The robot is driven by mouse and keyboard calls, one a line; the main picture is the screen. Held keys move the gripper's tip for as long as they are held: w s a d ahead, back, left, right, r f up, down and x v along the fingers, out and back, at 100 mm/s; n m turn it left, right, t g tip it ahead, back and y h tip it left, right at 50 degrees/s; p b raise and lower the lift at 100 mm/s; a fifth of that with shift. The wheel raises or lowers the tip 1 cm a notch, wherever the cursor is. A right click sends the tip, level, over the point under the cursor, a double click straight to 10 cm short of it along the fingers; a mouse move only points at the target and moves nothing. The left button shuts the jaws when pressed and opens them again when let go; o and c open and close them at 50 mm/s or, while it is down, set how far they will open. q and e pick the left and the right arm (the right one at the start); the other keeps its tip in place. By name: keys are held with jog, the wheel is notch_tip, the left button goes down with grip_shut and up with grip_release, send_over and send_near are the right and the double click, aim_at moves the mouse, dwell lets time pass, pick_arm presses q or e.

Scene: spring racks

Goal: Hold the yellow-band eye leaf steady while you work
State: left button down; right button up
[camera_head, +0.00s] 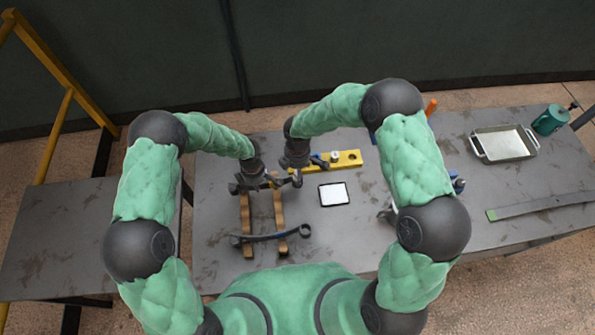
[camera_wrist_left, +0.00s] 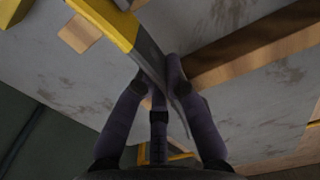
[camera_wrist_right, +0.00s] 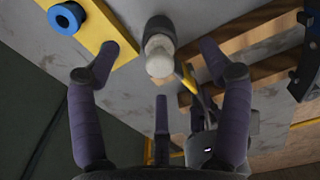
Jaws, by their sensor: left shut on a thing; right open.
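My left gripper (camera_head: 250,185) is shut on a grey leaf with a yellow band (camera_wrist_left: 160,68), above the wooden rails (camera_head: 246,228). The leaf runs between its fingertips (camera_wrist_left: 178,98); its yellow band (camera_wrist_left: 108,20) lies toward the upper left of the left wrist view. Part of the leaf also shows in the right wrist view (camera_wrist_right: 188,78). My right gripper (camera_head: 292,178) is open close beside it. A pale, round-ended piece with a dark body (camera_wrist_right: 160,58) appears ahead, between the right fingers in the picture; I cannot tell whether they touch it.
A yellow board (camera_head: 351,160) carries a blue ring (camera_wrist_right: 67,18). A dark eyed leaf (camera_head: 275,236) lies across the rails. A white-faced tablet (camera_head: 333,195) lies right of them.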

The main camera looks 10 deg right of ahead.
jog(key=shift+r, duration=2.25)
pick_arm(q)
jog(key=c, duration=1.2)
grip_release()
notch_tip(320, 180, up, 12)
jog(key=shift+r, duration=0.1)
